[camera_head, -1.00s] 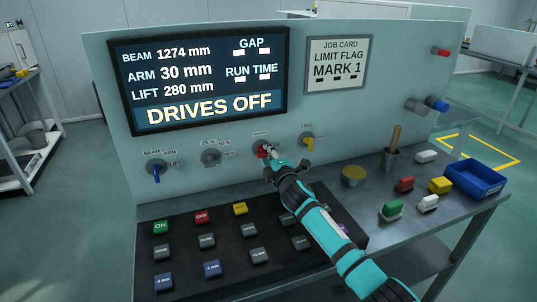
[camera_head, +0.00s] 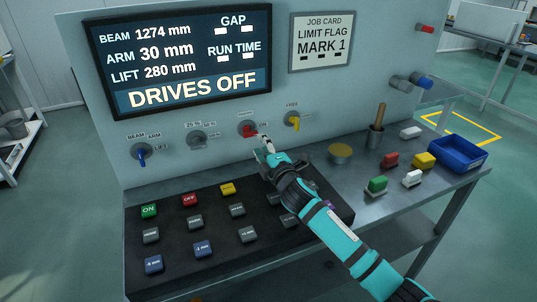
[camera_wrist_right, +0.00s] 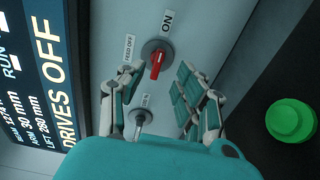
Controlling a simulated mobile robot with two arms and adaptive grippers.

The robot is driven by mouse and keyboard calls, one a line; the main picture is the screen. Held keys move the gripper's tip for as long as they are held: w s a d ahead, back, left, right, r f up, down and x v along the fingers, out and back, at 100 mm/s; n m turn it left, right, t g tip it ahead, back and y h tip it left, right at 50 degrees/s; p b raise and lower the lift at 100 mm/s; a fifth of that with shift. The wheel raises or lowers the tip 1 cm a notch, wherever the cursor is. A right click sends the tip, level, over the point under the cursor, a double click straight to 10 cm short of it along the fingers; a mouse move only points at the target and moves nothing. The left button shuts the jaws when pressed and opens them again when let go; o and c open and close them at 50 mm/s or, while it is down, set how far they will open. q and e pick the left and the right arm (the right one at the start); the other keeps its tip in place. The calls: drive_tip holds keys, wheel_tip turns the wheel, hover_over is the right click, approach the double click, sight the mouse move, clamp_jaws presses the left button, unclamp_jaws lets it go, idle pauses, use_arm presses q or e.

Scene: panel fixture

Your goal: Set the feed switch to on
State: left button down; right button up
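The feed switch (camera_head: 249,131) is a red-handled rotary knob on the upright panel, below the screen. In the right wrist view it (camera_wrist_right: 158,62) sits on a grey round base, with an ON label (camera_wrist_right: 167,21) at one end and a FEED OFF label (camera_wrist_right: 128,50) beside it. Its handle lies roughly along the line toward ON; I cannot tell which end is the pointer. My right gripper (camera_head: 266,146) is just below and right of the knob in the head view. In the right wrist view its fingers (camera_wrist_right: 158,95) are apart, empty and clear of the handle. My left gripper is out of view.
A grey knob (camera_head: 197,139) and a blue-handled knob (camera_head: 141,152) are to the left, a yellow-handled one (camera_head: 293,121) to the right. A button board (camera_head: 185,225) lies below.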

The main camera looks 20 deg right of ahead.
drive_tip(key=shift+s, duration=2.25)
